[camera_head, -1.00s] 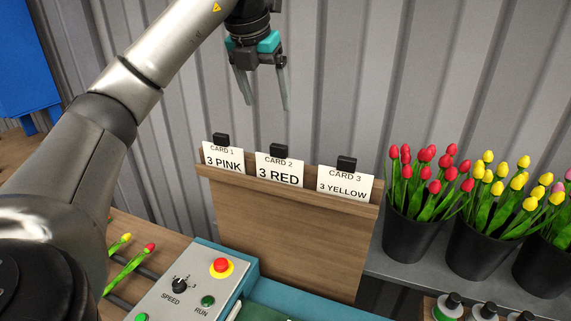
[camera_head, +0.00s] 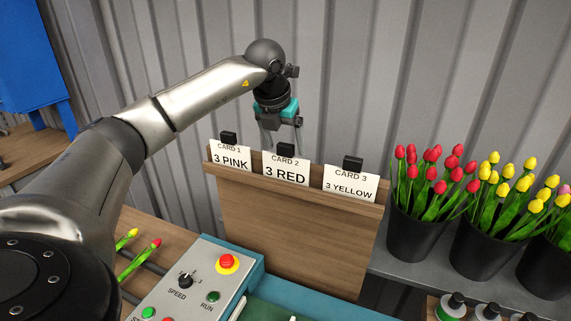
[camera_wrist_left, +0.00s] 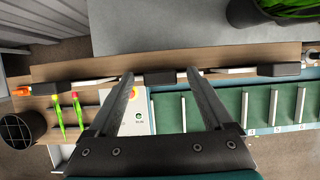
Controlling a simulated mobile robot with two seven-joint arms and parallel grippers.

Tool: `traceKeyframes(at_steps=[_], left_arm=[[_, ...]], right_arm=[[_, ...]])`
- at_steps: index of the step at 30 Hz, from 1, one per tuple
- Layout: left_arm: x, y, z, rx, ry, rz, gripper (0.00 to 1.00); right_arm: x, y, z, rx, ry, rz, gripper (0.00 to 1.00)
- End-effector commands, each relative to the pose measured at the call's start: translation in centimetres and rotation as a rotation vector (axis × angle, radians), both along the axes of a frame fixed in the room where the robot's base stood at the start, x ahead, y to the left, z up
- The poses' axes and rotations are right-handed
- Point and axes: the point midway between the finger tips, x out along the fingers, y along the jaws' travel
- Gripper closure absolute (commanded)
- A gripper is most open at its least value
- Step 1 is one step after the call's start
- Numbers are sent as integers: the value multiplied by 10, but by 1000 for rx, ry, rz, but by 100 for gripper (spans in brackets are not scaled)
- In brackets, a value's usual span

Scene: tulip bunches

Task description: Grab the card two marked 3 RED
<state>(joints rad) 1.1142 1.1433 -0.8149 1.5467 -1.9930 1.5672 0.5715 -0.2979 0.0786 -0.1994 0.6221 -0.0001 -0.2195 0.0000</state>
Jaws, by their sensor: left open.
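Card 2, a white card reading 3 RED (camera_head: 285,174), stands upright in the wooden rack (camera_head: 284,238) between card 1 marked 3 PINK (camera_head: 231,159) and card 3 marked 3 YELLOW (camera_head: 349,187). A black block (camera_head: 285,149) tops card 2. My left gripper (camera_head: 282,144) is open just above card 2, pointing down. In the left wrist view the open fingers (camera_wrist_left: 159,77) sit either side of the middle black block (camera_wrist_left: 160,78), seen from above. Contact cannot be told. The right gripper is not in view.
Black buckets of red (camera_head: 415,238) and yellow tulips (camera_head: 484,247) stand on a grey shelf at the right. A control panel (camera_head: 197,283) with a red button is in front of the rack. A corrugated wall (camera_head: 350,70) rises behind.

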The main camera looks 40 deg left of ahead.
Motion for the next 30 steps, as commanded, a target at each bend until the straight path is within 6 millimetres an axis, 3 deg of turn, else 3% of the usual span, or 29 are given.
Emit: traceKeyframes(at_steps=[6, 27, 30], left_arm=[[0, 0, 0, 0, 0, -1, 17], [0, 0, 0, 0, 0, -1, 96], [0, 0, 0, 0, 0, -1, 100]], right_arm=[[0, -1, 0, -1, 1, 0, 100], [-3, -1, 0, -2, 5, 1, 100], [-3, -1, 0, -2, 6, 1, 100]])
